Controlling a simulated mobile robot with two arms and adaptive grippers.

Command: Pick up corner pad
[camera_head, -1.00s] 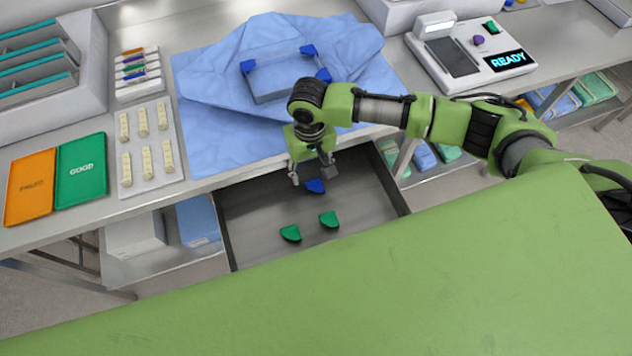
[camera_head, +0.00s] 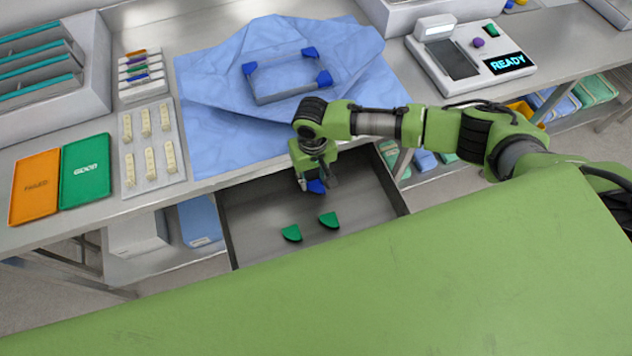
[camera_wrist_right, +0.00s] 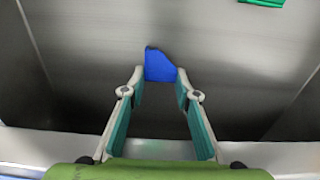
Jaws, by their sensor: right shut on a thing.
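A blue corner pad (camera_head: 316,187) is between the fingertips of my right gripper (camera_head: 317,184), inside the open drawer (camera_head: 365,195). In the right wrist view the blue pad (camera_wrist_right: 159,66) sits between the tips of both fingers, and the right gripper (camera_wrist_right: 160,76) is shut on it. I cannot tell whether the pad still touches the drawer floor. Two green corner pads, one on the left (camera_head: 292,233) and one on the right (camera_head: 329,220), lie on the drawer floor nearer to me. A grey tray with blue corner pads (camera_head: 285,88) rests on the blue cloth. My left gripper is out of view.
The blue cloth (camera_head: 215,140) covers the table above the drawer. Orange (camera_head: 35,186) and green (camera_head: 84,171) trays and a white holder (camera_head: 152,178) are at left. A device reading READY (camera_head: 472,58) stands at right. Drawer walls surround my right gripper.

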